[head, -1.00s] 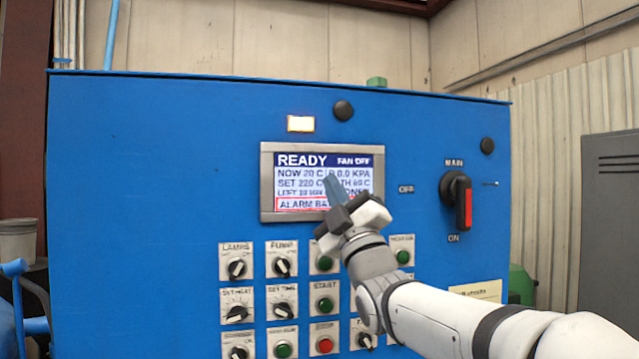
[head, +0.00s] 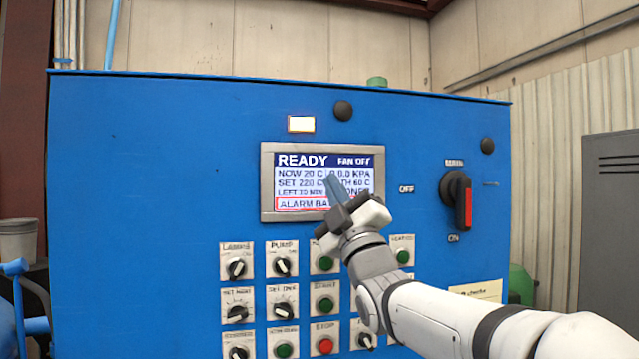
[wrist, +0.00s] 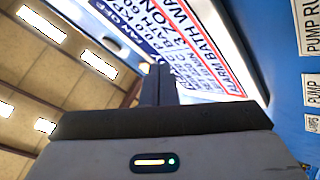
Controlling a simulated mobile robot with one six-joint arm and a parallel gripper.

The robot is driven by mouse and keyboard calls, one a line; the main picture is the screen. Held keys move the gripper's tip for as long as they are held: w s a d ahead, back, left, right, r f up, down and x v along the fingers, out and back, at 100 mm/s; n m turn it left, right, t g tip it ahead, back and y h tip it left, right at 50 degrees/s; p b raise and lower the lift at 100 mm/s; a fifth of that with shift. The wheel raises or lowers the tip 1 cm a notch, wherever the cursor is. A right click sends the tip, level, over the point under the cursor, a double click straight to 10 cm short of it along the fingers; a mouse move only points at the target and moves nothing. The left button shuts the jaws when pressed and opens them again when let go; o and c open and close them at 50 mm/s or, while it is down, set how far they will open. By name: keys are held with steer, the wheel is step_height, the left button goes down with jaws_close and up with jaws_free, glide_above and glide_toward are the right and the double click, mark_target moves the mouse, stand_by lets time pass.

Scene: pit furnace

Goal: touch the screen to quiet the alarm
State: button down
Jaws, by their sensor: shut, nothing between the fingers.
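The screen (head: 300,187) is set in a grey frame on the blue control cabinet. It reads READY, FAN OFF, with a red-outlined line starting "ALARM BA" at its bottom. In the wrist view the screen (wrist: 205,40) fills the upper middle, and the red-boxed line reads "ALARM BATH WA". My gripper (head: 330,180) is shut and empty. Its fingertips overlap the screen's right half in the head view and hide part of the text. In the wrist view the shut fingers (wrist: 157,75) point at the screen; I cannot tell whether they touch it.
Below the screen are rows of knobs and buttons, including a red button (head: 325,346). A red-handled main switch (head: 464,203) sticks out to the right. My arm covers part of the lower right controls.

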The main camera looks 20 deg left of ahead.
steer(key=shift+w, duration=0.1)
steer(key=shift+w+a+b, duration=0.25)
steer(key=shift+w+b, duration=0.15)
steer(key=shift+w+a, duration=0.1)
steer(key=shift+w, duration=0.1)
stand_by(0.7)
steer(key=shift+s+b, duration=0.2)
steer(key=shift+b, duration=0.35)
steer(key=shift+s+d+f+b, duration=0.1)
steer(key=shift+s+d+b, duration=0.2)
steer(key=shift+b, duration=0.2)
steer(key=shift+s, duration=0.1)
